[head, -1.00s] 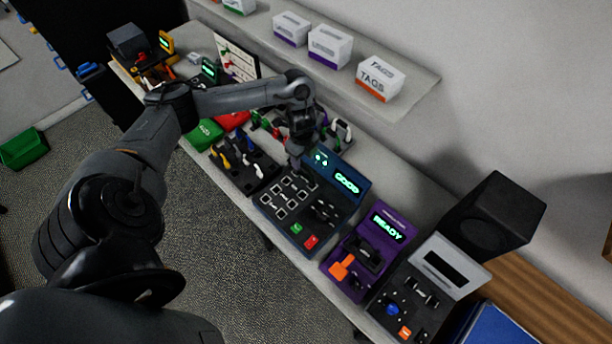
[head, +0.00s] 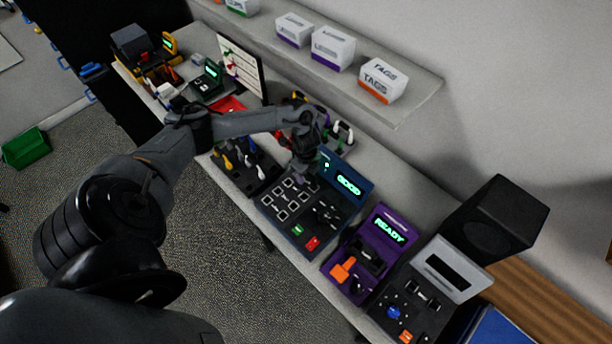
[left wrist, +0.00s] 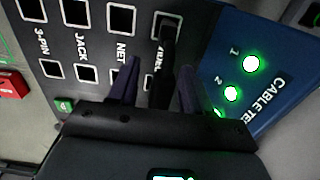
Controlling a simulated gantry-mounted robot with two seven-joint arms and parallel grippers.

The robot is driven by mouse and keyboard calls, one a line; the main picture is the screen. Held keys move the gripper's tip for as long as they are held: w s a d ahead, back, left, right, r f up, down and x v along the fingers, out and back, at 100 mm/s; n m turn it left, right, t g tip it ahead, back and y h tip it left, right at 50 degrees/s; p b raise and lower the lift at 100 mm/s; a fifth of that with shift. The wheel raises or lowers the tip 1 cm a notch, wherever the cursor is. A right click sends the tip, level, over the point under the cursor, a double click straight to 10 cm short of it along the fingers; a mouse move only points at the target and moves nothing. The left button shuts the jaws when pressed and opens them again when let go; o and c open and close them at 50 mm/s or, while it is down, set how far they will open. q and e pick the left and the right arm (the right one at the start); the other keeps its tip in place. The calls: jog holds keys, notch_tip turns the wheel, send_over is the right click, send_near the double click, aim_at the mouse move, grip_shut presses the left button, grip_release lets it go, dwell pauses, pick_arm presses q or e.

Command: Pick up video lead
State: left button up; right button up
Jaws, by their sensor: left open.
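My left gripper (head: 303,174) is over the socket panel of the blue cable tester (head: 345,185). In the left wrist view its two fingers (left wrist: 158,88) are open, one on each side of a dark plug or lead end (left wrist: 167,50). That dark piece reaches up to the socket in the row beside the NET socket (left wrist: 121,18). The label beside it is partly covered, so I cannot confirm that it is the video lead. Whether the fingers touch it is unclear. The tester's screen reads GOOD, and green lamps (left wrist: 250,64) glow on its face. My right gripper is not seen.
A purple station (head: 372,245) reading READY stands to the right of the tester. A black rack of leads (head: 243,166) stands to its left. More coloured leads (head: 340,138) stand behind. A shelf with boxes (head: 382,80) runs along the wall above.

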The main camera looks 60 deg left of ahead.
pick_arm(q)
grip_shut()
jog(key=shift+r, duration=0.1)
dwell(0.3)
jog(key=shift+r, duration=0.75)
notch_tip(320, 180, up, 3)
jog(key=shift+f, duration=0.15)
jog(key=w+d+r+p, duration=0.3)
jog(key=d+r+p, duration=0.4)
jog(key=d+r, duration=0.2)
jog(key=shift+w+d+r, duration=0.15)
jog(key=shift+d+r, duration=0.2)
jog(key=shift+d, duration=0.75)
